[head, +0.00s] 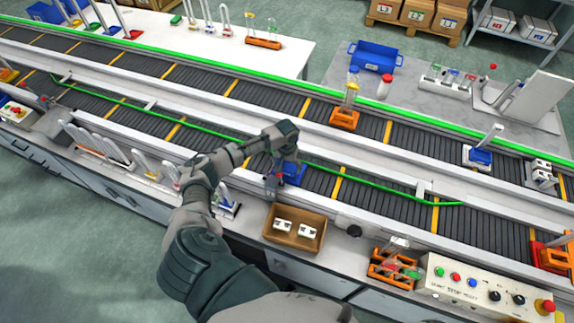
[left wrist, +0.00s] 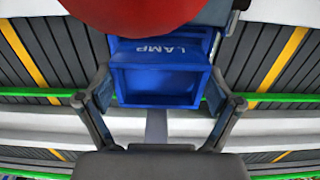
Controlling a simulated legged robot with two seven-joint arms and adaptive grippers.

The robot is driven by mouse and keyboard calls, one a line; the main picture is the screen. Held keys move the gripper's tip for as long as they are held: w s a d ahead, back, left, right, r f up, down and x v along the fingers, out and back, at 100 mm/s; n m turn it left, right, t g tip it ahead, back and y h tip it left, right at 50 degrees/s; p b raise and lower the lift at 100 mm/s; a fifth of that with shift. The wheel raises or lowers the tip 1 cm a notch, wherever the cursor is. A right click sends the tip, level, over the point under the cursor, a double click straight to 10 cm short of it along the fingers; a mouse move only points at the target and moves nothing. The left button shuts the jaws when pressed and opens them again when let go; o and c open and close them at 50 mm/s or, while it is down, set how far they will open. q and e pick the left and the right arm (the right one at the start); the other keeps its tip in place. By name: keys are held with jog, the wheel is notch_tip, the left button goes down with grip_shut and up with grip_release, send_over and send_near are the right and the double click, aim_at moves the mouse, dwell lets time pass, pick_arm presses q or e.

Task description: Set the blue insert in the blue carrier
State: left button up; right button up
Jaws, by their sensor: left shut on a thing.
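My left gripper (head: 276,180) reaches over the near conveyor lane from the left and is shut on a blue piece, which I take to be the blue insert. In the left wrist view the two fingers flank a blue block (left wrist: 155,84) marked LAMP, and a large red rounded part (left wrist: 135,12) fills the top. In the head view a blue body (head: 294,172), apparently the blue carrier, shows on the lane at the gripper. The gripper hides much of both, so I cannot tell whether the insert is seated or above the carrier. My right gripper is not in view.
A cardboard box (head: 295,228) with white parts sits on the front ledge. An orange rack (head: 393,263) and a control panel (head: 490,287) stand to its right. Green rails edge the lanes.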

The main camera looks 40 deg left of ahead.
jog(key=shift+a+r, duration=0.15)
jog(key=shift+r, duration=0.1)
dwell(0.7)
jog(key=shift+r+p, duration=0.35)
jog(key=shift+p, duration=0.2)
dwell(0.5)
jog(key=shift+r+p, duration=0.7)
dwell(2.3)
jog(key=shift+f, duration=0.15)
dwell(2.8)
